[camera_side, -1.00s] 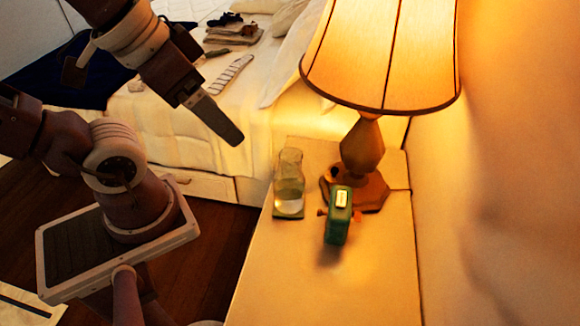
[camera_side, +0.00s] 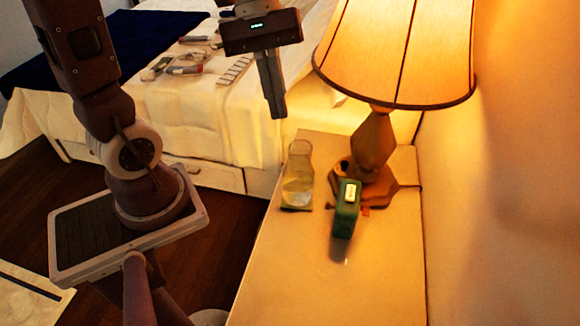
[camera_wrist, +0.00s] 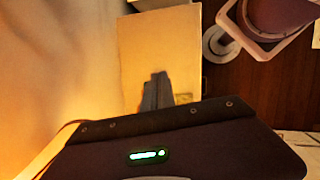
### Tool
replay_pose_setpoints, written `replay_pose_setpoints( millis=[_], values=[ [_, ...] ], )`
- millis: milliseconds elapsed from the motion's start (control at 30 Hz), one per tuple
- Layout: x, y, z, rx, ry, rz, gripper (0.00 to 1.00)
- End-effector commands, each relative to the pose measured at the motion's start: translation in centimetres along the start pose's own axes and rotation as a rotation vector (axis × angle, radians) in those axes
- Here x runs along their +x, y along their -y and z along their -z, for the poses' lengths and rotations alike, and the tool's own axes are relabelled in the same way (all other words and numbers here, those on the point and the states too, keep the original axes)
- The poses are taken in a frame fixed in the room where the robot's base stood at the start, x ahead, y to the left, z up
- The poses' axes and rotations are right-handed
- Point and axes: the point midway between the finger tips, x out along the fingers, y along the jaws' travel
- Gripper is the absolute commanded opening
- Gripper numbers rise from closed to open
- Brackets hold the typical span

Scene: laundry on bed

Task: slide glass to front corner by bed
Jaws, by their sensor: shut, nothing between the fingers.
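The clear glass (camera_side: 298,182), with some liquid in it, stands upright at the left edge of the nightstand (camera_side: 290,270), near the end beside the bed (camera_side: 215,125). My gripper (camera_side: 278,112) points down, shut and empty, above and slightly left of the glass in the side view. It appears apart from the glass. In the wrist view my shut fingers (camera_wrist: 156,88) show over the pale nightstand top (camera_wrist: 160,45). The glass cannot be made out there.
A lit lamp (camera_side: 375,150) stands right of the glass, close to it. A small green clock-like object (camera_side: 346,210) stands in front of the lamp. The nightstand's near part is clear. The wall is on the right. Small items (camera_side: 185,68) lie on the bed.

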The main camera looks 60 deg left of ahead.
Motion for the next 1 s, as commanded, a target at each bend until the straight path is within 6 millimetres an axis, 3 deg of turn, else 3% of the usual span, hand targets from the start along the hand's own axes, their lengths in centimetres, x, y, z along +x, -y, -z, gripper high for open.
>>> replay_pose_setpoints(
  millis=[133, 267, 367, 400, 500, 600, 733, 867, 1000],
  values=[
    [2.0, -1.9, 8.0, -0.594, 0.354, -0.073, 0.0],
    [4.9, -1.0, 16.4, -1.084, 0.663, -0.149, 0.0],
    [8.3, 1.8, 22.8, -1.436, 0.913, -0.21, 0.0],
    [10.0, 3.4, 25.1, -1.568, 1.016, -0.236, 0.0],
    [14.9, 8.3, 29.6, -1.863, 1.282, -0.301, 0.0],
    [19.8, 13.0, 31.8, -2.077, 1.528, -0.358, 0.0],
    [24.1, 16.9, 32.4, -2.225, 1.747, -0.407, 0.0],
    [25.7, 17.9, 32.4, -2.269, 1.829, -0.424, 0.0],
    [26.0, 16.2, 32.6, -2.269, 1.834, -0.425, 0.0]
  ],
)
